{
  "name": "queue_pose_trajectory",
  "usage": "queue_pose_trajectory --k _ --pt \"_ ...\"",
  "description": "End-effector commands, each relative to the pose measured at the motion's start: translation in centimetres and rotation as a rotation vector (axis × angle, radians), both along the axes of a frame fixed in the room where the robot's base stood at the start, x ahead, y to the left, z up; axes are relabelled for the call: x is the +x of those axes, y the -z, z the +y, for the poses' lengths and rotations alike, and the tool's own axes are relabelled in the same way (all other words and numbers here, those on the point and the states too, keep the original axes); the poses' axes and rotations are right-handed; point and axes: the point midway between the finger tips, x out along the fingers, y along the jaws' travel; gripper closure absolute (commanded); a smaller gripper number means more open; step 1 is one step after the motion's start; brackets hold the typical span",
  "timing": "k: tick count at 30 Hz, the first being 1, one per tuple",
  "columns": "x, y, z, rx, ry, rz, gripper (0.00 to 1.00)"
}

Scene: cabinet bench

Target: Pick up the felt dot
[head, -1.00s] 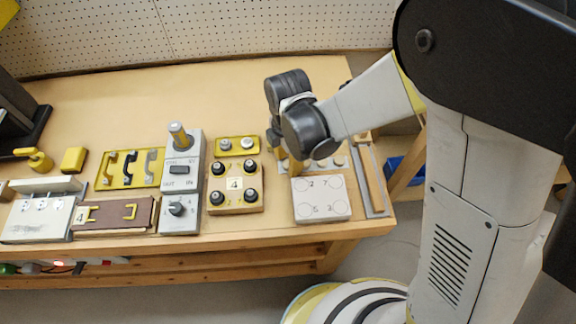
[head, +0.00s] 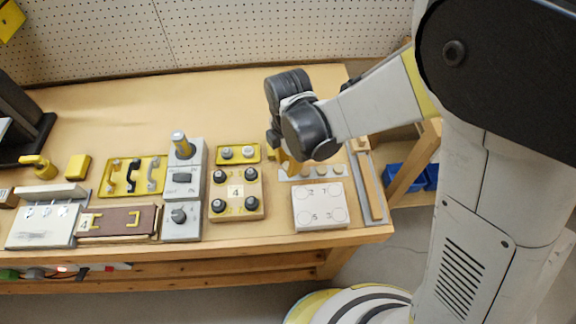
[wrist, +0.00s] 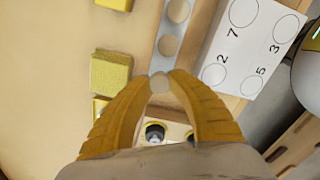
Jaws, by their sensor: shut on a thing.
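My gripper (wrist: 160,82) has its two yellow fingers closed on a small pale round felt dot (wrist: 160,84), which shows between the fingertips in the wrist view. In the head view my gripper (head: 290,168) is at the left end of a light grey strip (head: 309,175), and the held dot is hidden there. The strip (wrist: 178,30) bears more beige dots in a row, one of them (wrist: 168,45) close beyond the fingertips. I cannot tell how far the held dot is above the strip.
A white board (head: 320,206) with numbered circles lies just in front of the strip. A wooden block with knobs (head: 236,192) and a yellow plate with two knobs (head: 238,154) stand to the left. The bench's back area (head: 220,105) is clear.

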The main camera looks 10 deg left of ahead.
Motion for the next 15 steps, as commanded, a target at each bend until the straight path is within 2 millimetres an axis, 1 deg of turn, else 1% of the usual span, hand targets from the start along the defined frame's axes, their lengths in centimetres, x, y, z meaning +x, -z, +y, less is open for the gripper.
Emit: queue_pose_trajectory --k 1,4,9,12,15 --pt "0.0 -1.6 0.0 0.000 0.000 0.000 0.89" --pt "-0.8 -2.6 -2.3 0.000 0.005 0.000 0.89" --pt "-2.2 -5.1 -6.2 0.000 0.005 0.000 0.89" --pt "-2.9 -6.3 -8.1 0.000 0.004 0.000 0.89" --pt "-3.4 -7.1 -9.5 0.000 0.004 0.000 0.89"
